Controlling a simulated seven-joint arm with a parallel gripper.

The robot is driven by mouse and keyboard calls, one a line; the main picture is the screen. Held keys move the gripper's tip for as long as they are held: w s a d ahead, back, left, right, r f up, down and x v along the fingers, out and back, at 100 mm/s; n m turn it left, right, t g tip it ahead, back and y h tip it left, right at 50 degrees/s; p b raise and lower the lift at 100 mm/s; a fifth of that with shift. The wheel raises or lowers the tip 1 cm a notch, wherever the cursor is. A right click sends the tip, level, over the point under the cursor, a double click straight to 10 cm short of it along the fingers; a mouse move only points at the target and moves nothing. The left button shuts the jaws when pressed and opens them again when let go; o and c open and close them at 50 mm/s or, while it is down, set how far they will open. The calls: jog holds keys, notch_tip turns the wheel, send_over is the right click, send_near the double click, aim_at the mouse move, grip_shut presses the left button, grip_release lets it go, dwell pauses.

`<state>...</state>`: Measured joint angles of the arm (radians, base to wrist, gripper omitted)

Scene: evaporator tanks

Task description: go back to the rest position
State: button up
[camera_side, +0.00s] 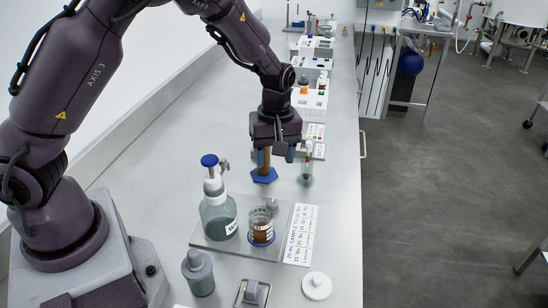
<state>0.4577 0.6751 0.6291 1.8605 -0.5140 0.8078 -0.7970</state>
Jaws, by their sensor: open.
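My gripper (275,153) hangs from my arm over the bench, pointing down, with its blue-tipped fingers apart. A slim cylinder with brown contents (266,160) stands upright on a blue hexagonal base (264,176) at the fingers. Its top is hidden by the gripper, and I cannot tell whether the fingers touch it.
A grey tray (205,243) nearer the camera carries a blue-capped dispenser bottle (218,215) and a glass beaker with brown liquid (261,230). A printed card (300,235) lies beside it. A grey bottle (198,273) and white lid (317,286) stand in front. Bench space left of the gripper is clear.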

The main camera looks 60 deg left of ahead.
jog(key=s+d+r+m+t, duration=0.1)
jog(key=s+r+m+t, duration=0.5)
jog(key=s+r+m, duration=0.8)
jog(key=s+r, duration=0.6)
jog(key=shift+d+r, duration=0.3)
jog(key=shift+r, duration=0.05)
